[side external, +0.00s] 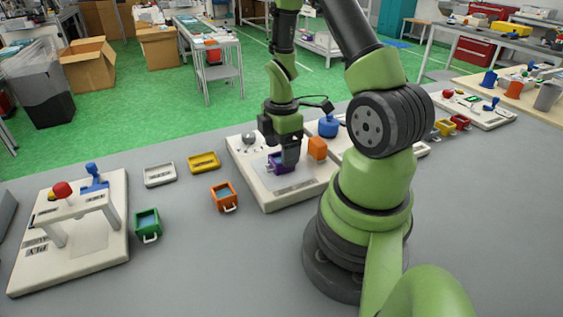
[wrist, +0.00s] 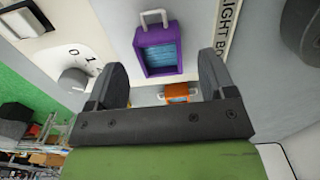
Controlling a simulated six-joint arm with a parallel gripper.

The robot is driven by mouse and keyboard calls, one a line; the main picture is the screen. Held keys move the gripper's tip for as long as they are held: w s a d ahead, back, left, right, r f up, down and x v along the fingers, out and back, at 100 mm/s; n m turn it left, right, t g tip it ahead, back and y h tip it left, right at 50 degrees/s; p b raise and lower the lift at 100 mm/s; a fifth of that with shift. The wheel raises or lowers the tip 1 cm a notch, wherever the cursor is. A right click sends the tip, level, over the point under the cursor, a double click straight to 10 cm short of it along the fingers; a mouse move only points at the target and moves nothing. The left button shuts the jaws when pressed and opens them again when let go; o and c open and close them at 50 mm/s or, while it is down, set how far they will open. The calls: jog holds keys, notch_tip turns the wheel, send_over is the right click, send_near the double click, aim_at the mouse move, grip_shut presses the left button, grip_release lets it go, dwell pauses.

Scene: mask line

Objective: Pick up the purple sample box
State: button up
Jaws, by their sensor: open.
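The purple sample box (side external: 278,164) sits on the pale station board (side external: 288,200) in the middle of the table. It has a blue interior and a light handle. In the wrist view the purple sample box (wrist: 158,46) lies just beyond the fingertips, in line with the gap between them. My gripper (side external: 285,152) points down over the box, and a finger hides part of it. In the wrist view my gripper (wrist: 163,82) is open, with one finger on each side and nothing held between them.
An orange block (side external: 317,148) and a dial (side external: 249,138) stand on the same board. An orange box (side external: 224,197), a green box (side external: 148,224), a yellow tray (side external: 204,162) and a white tray (side external: 159,174) lie to the left. Bare table lies in front.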

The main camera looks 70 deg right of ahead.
jog(key=shift+f, duration=1.35)
jog(key=shift+c, duration=0.4)
jog(key=c, duration=1)
